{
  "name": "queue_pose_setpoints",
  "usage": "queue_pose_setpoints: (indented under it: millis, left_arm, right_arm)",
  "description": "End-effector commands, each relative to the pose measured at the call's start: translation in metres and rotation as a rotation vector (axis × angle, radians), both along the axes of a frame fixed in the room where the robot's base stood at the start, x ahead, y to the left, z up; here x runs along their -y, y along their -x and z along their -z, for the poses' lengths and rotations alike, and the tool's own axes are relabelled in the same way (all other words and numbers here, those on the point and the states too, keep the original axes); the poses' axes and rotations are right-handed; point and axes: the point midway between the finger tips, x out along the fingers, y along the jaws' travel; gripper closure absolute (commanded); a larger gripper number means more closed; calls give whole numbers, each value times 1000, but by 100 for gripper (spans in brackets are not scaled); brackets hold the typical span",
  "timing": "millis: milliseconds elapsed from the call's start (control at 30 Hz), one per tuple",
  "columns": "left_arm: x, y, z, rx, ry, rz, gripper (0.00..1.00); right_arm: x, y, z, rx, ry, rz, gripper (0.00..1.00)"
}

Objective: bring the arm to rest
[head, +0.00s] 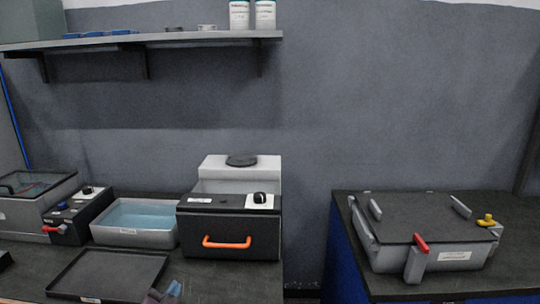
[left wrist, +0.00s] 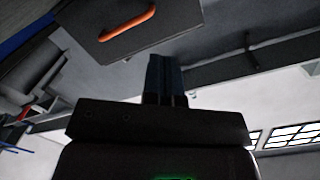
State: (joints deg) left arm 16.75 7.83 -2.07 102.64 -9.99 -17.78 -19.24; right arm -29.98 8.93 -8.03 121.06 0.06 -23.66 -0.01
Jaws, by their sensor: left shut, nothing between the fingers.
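My left gripper (head: 164,293) shows only at the bottom edge of the head view, in front of the left bench and just right of the black tray. In the left wrist view its fingers (left wrist: 170,78) are together with nothing between them. The orange handle (left wrist: 127,20) of the dark box is beyond the fingertips, up and to the left, apart from them. My right gripper is in neither view.
On the left bench stand the dark box (head: 229,226) with an orange handle, a basin of blue liquid (head: 134,237) and the black tray (head: 108,275). A lidded grey case (head: 436,256) with a red lever sits on the right bench. A gap separates the benches. A shelf (head: 140,40) hangs above.

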Motion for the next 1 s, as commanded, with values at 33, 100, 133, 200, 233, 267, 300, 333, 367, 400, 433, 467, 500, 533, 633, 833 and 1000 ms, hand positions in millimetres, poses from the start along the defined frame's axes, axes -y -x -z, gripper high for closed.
queue_pose_setpoints:
  millis: [33,100,133,200,233,267,300,333,367,400,433,467,500,533,633,833,1000]
  left_arm:
    - [-2,15,0,-20,58,-4,100]
    - [-4,35,6,-54,144,-11,100]
    - [-5,45,9,-71,179,-16,100]
    - [-8,70,17,-113,259,-30,100]
    - [-9,81,20,-131,290,-36,100]
    - [-10,92,23,-148,320,-42,100]
    - [-12,107,28,-173,357,-52,100]
    - [-13,118,32,-191,380,-60,100]
    - [-14,129,35,-209,402,-67,100]
    - [-16,145,40,-234,427,-78,100]
    - [-17,156,43,-250,444,-85,100]
    - [-18,168,46,-267,458,-93,100]
    - [-20,183,50,-290,471,-103,100]
    - [-21,195,53,-307,479,-111,100]
    - [-25,234,63,-363,493,-138,100]
    - [-34,304,84,-467,495,-196,100]
    - [-41,338,96,-522,492,-232,100]
  right_arm:
    - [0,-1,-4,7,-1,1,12]
    - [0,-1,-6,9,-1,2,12]
    - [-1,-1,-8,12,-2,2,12]
    - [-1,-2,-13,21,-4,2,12]
    - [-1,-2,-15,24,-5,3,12]
    - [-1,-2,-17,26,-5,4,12]
    - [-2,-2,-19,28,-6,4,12]
    - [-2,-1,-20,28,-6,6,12]
    - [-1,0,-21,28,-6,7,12]
    - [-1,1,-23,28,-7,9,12]
    - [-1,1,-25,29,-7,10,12]
    - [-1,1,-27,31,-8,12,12]
    - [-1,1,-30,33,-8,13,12]
    - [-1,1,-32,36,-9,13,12]
    - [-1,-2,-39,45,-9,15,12]
    - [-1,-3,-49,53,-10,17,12]
    - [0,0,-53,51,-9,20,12]
